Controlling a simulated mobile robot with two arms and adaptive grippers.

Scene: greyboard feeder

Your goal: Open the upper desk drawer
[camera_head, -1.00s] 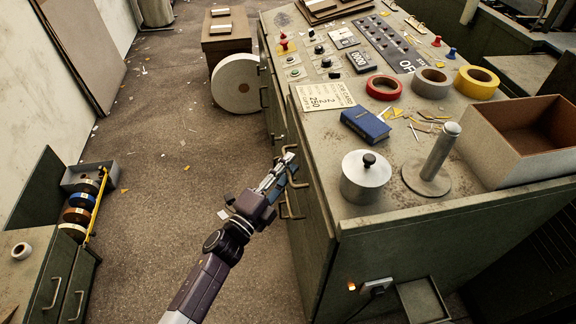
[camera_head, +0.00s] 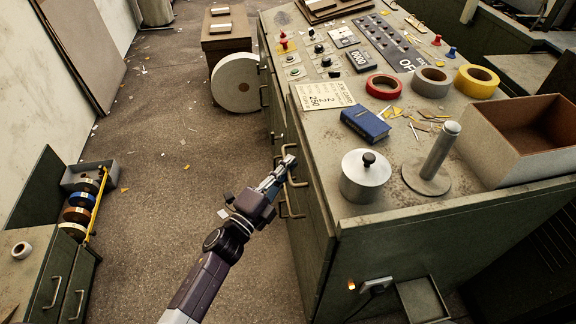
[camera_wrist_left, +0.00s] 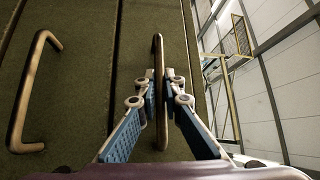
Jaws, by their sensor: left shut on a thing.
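The green-grey desk (camera_head: 330,228) stands at the right, with drawer handles on its left-facing front. My left gripper (camera_head: 287,166) is at the upper drawer's handle (camera_head: 287,150). In the left wrist view, the blue-padded fingers (camera_wrist_left: 161,95) are shut on this upright-looking bar handle (camera_wrist_left: 159,48), one finger on each side. The lower handle (camera_head: 291,206) is free; it also shows at the left of the wrist view (camera_wrist_left: 22,92). The upper drawer's front (camera_wrist_left: 150,22) looks flush with the desk, as far as I can tell. My right gripper is out of view.
The desk top holds a lidded metal pot (camera_head: 366,176), a blue book (camera_head: 366,123), tape rolls (camera_head: 431,82) and an open box (camera_head: 520,145). A low cabinet (camera_head: 38,275) stands at the left. The floor (camera_head: 165,190) between is clear except for scraps.

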